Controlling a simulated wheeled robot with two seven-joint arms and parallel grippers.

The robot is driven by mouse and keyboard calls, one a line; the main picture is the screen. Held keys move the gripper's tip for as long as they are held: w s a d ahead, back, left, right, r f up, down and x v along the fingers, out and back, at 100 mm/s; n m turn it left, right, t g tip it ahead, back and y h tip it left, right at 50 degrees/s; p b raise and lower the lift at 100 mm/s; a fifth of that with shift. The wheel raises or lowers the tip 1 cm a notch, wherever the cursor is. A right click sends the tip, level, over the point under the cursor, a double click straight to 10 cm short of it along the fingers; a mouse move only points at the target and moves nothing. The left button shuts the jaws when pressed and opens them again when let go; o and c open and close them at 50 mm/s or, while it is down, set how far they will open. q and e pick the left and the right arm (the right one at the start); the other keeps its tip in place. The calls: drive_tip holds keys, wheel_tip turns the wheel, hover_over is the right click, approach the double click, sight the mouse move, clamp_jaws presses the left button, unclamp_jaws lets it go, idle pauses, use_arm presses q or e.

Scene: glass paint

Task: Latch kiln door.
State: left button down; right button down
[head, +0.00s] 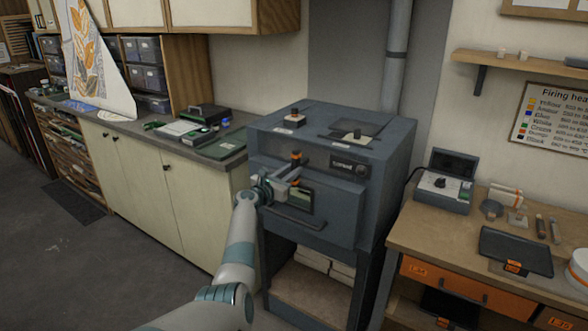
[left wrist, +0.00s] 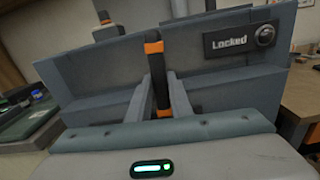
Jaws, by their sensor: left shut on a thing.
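The kiln (head: 345,215) is a dark blue-grey box on a stand in the middle of the head view. Its front door looks shut against the body. An upright black latch handle with orange bands (left wrist: 157,75) stands at the front, and its upper orange band shows in the head view (head: 296,155). My left gripper (head: 289,180) is shut on this handle, with one finger on each side of it in the left wrist view (left wrist: 161,92). A black panel beside it (left wrist: 240,40) reads "Locked". My right gripper is not in view.
A cream cabinet counter (head: 160,140) with green and dark items stands left of the kiln. A wooden workbench (head: 440,232) with a grey device (head: 443,190) and small tools stands at the right. A grey flue pipe (head: 397,60) rises behind the kiln.

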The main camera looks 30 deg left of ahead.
use_arm(q)
drive_tip(key=shift+f+n, duration=0.15)
drive_tip(key=shift+n, duration=0.35)
drive_tip(key=c, duration=1.6)
unclamp_jaws()
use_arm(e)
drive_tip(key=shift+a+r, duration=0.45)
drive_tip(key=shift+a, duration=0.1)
use_arm(q)
drive_tip(key=shift+p, duration=0.3)
